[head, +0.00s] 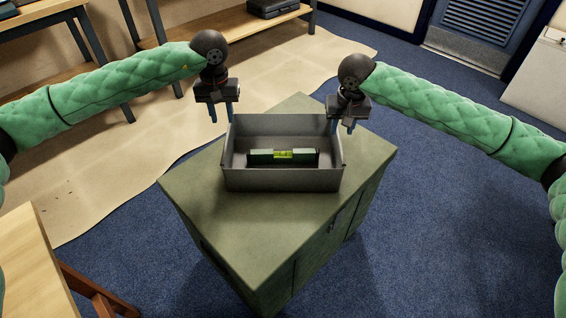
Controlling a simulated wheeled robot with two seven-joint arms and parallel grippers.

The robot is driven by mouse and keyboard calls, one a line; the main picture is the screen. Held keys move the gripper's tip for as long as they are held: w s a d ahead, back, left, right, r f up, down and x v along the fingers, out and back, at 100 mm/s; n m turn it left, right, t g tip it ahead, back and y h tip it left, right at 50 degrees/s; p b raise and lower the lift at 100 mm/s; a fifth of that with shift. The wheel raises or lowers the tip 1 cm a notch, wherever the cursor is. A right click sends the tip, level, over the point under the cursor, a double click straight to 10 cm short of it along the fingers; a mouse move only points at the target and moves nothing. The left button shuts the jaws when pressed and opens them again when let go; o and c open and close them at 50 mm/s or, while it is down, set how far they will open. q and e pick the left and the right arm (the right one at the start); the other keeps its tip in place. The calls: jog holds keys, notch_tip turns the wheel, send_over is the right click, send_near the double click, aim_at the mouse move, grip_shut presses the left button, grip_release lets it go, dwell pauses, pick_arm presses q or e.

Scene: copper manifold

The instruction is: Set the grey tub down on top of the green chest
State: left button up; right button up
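The grey tub (283,181) is an open rectangular box. It rests upright on top of the green chest (230,232), towards the back of the chest top. A green spirit level (283,157) with a yellow vial lies inside the tub. My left gripper (222,113) is at the tub's back left corner, its fingers apart. My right gripper (342,125) is at the tub's back right corner, its fingers apart, one on either side of the rim line. Neither gripper appears clamped on the tub; whether a finger touches it is unclear.
A wooden stool or table (28,262) stands at the lower left. A workbench (225,22) with a dark case (272,7) is at the back. A tan sheet (120,150) covers part of the blue carpet (440,240). Bare chest top lies in front of the tub.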

jog(key=shift+s+r, duration=0.15)
jog(key=shift+r, duration=0.7)
jog(key=shift+s+r, duration=0.1)
jog(key=shift+r, duration=0.75)
